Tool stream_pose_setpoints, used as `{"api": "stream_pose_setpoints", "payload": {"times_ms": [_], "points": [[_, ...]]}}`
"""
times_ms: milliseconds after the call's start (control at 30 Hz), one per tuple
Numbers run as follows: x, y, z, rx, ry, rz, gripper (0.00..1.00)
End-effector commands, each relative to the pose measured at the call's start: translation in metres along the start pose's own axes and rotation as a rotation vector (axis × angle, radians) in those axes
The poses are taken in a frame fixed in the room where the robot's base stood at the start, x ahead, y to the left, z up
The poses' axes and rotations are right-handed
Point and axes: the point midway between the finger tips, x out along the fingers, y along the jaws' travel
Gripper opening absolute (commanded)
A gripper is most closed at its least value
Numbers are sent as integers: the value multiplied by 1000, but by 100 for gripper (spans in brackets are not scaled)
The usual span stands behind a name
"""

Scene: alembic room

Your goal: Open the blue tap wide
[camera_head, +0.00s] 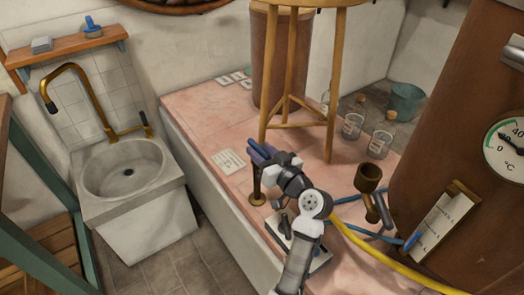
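A short brass post (257,189) with a round foot stands on the pink ledge, left of centre. Dark blue bars (262,152) show at its top, right at the end of my gripper (268,157). I cannot tell which of this blue is a tap handle and which is my fingers. My gripper reaches in from the lower right and hides part of the post's top. Whether its fingers are apart or closed is too small to see. A small blue piece (412,242) also shows beside the white scale plate at the right.
A wooden stool (333,90) stands close behind my gripper. Glass jars (352,125), a brass cup-topped fitting (369,178), blue tubing and a yellow hose (385,258) lie to the right. The large copper vessel (440,125) fills the right. A sink (125,170) stands left, with floor between.

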Motion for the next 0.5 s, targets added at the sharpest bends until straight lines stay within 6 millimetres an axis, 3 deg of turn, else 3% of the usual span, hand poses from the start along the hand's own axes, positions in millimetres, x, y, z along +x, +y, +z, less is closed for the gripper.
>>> {"api": "stream_pose_setpoints", "payload": {"times_ms": [67,333,500], "points": [[0,0,0,0,0,0,37],[0,0,0,0,0,0,2],[0,0,0,0,1,3,0]]}}
